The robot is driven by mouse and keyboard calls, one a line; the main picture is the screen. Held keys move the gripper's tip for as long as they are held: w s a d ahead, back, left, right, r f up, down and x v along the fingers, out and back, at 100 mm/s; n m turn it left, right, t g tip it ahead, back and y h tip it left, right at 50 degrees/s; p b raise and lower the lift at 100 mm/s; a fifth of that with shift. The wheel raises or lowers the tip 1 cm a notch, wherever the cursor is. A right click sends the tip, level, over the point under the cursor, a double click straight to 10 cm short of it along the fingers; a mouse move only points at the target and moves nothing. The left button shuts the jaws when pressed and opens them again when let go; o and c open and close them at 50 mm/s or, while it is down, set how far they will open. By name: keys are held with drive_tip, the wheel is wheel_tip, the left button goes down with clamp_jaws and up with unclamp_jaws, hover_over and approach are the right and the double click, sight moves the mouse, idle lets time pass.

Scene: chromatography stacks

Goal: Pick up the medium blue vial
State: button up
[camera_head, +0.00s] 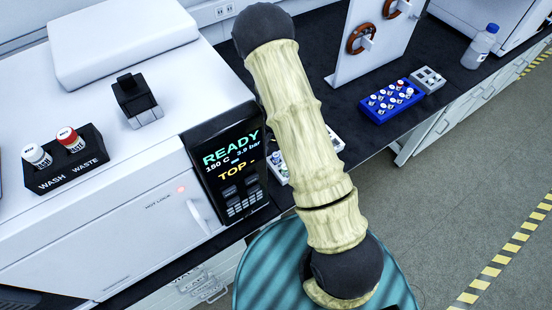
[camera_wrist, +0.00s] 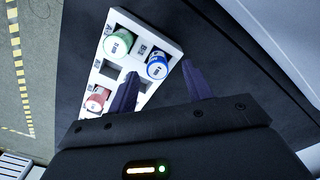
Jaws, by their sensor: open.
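In the wrist view, a blue vial (camera_wrist: 158,66) with a pale labelled cap top stands in a white rack (camera_wrist: 122,18). My gripper (camera_wrist: 162,84) is open. Its two dark fingers appear to either side of the blue vial's line, with the vial just past their tips; I see no contact. A green vial (camera_wrist: 118,42) and a red vial (camera_wrist: 97,101) are in the same rack. In the head view, my arm covers most of the rack (camera_head: 337,143) and hides the gripper and the blue vial.
A blue rack (camera_head: 372,112) with several capped vials and a small grey rack (camera_head: 428,79) stand to the right. A white upright panel (camera_head: 385,30) stands behind. The instrument with the READY screen (camera_head: 230,160) borders the white rack on the left. A bottle (camera_head: 479,48) stands far right.

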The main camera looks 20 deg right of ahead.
sight(276, 156)
wheel_tip(276, 156, down, 3)
drive_tip(key=shift+d+f, duration=0.15)
drive_tip(key=shift+f, duration=0.05)
drive_tip(key=shift+s, duration=0.1)
drive_tip(key=shift+c, duration=0.2)
drive_tip(key=c, duration=1)
